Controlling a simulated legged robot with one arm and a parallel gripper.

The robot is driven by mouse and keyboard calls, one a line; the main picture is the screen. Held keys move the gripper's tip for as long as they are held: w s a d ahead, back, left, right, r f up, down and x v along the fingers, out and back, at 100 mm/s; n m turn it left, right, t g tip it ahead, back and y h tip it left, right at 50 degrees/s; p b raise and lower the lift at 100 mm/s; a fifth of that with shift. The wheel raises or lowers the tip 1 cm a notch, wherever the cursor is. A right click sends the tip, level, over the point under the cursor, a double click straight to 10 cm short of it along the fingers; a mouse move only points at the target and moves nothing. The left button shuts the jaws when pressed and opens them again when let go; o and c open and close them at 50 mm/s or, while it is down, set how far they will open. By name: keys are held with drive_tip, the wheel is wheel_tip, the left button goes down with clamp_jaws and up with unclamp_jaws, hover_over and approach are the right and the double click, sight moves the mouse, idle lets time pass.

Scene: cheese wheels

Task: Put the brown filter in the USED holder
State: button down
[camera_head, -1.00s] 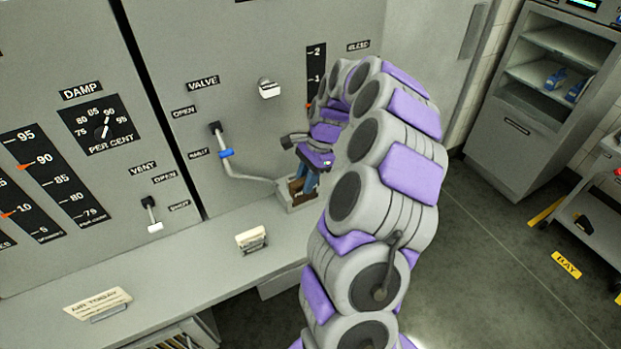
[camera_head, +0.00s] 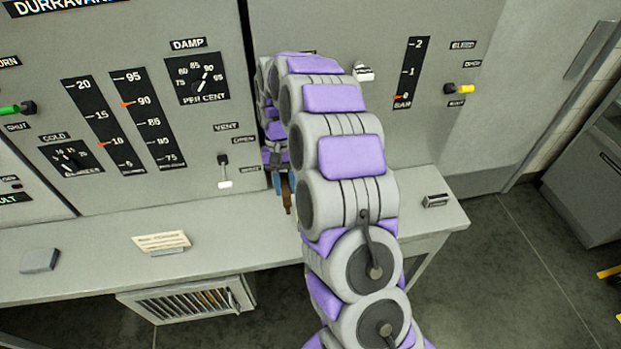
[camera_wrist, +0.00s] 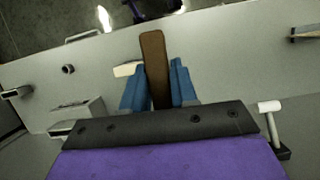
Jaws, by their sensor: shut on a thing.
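My gripper (camera_head: 280,180) points down over the ledge, partly hidden by my arm. In the wrist view its blue fingers (camera_wrist: 157,85) are shut on the brown filter (camera_wrist: 154,62), a flat brown strip held upright between them. In the wrist view a small grey box (camera_wrist: 85,112) stands on the ledge to the left of the fingers. No USED label is readable, so I cannot tell which holder is the USED one. My arm hides part of the ledge.
The grey ledge (camera_head: 90,268) runs below the control panel. A small box with a dark top (camera_head: 436,200) stands near its right end. A cream card (camera_head: 162,242) and a grey block (camera_head: 40,260) stand on the left. The VENT lever (camera_head: 224,172) sticks out close to my gripper.

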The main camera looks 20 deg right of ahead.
drive_tip(key=a+n, duration=0.1)
drive_tip(key=w+a+n, duration=0.1)
drive_tip(key=a+n+h, duration=0.1)
drive_tip(key=a, duration=0.1)
drive_tip(key=shift+w+a+f, duration=0.1)
drive_tip(key=shift+w+f, duration=0.1)
drive_tip(key=shift+w, duration=0.1)
drive_tip(key=shift+d, duration=0.2)
